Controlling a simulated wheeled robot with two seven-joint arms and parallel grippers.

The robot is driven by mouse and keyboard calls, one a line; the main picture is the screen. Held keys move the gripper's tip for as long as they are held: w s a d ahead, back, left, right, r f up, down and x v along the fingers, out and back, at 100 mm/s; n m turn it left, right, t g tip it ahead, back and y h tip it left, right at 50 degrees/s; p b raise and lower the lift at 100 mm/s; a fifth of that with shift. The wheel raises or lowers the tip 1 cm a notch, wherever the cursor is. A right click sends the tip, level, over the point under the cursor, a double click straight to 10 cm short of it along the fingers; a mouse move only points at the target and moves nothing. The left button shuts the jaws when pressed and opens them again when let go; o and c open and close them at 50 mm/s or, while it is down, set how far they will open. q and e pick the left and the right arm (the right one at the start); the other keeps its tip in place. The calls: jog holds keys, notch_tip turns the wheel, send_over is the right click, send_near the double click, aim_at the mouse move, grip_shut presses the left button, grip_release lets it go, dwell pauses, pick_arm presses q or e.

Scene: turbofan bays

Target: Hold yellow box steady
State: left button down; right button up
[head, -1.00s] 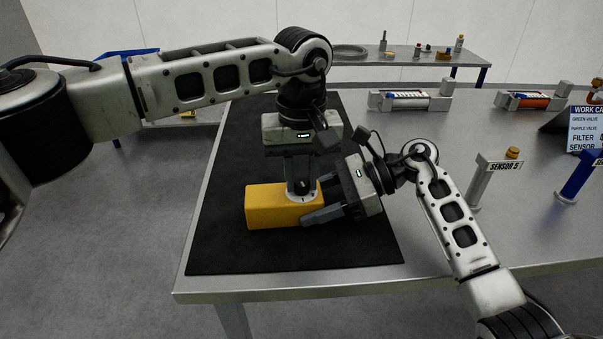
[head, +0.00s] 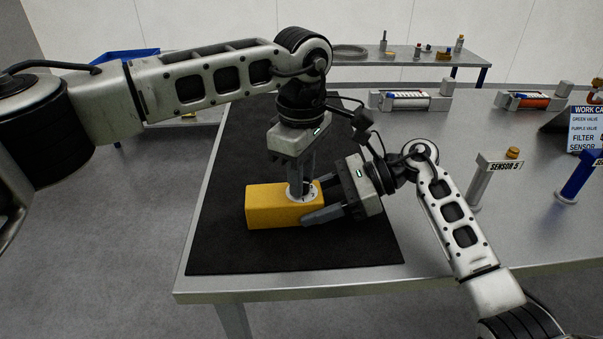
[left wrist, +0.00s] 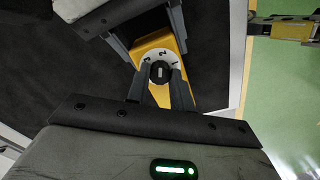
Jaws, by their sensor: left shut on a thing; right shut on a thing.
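The yellow box (head: 272,207) lies on the black mat (head: 222,250). My right gripper (head: 312,204) is shut on the box's right end, with one finger along its near side. In the left wrist view, the box (left wrist: 153,44) sits between the right gripper's fingers. A white dial with dark marks (left wrist: 147,57) is on the box's top, with a dark knob (left wrist: 160,71) in its middle. My left gripper (head: 301,190) points down from above, shut on the knob. Its fingers partly hide the knob in the head view.
To the right on the metal table stand a post labelled SENSOR 5 (head: 484,183), a blue post (head: 578,178) and a work card (head: 588,130). Two cylinder units (head: 408,99) (head: 535,101) lie at the back. The mat around the box is clear.

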pick_arm(q)
jog(key=n, duration=0.4)
jog(key=shift+n, duration=0.3)
jog(key=n, duration=0.4)
jog(key=shift+n, duration=0.3)
jog(key=n, duration=0.4)
jog(key=shift+n, duration=0.3)
jog(key=n, duration=0.3)
jog(key=shift+r+n, duration=0.1)
jog(key=shift+n, duration=0.2)
jog(key=n, duration=1.3)
jog(key=shift+w+n, duration=0.1)
jog(key=shift+n, duration=2)
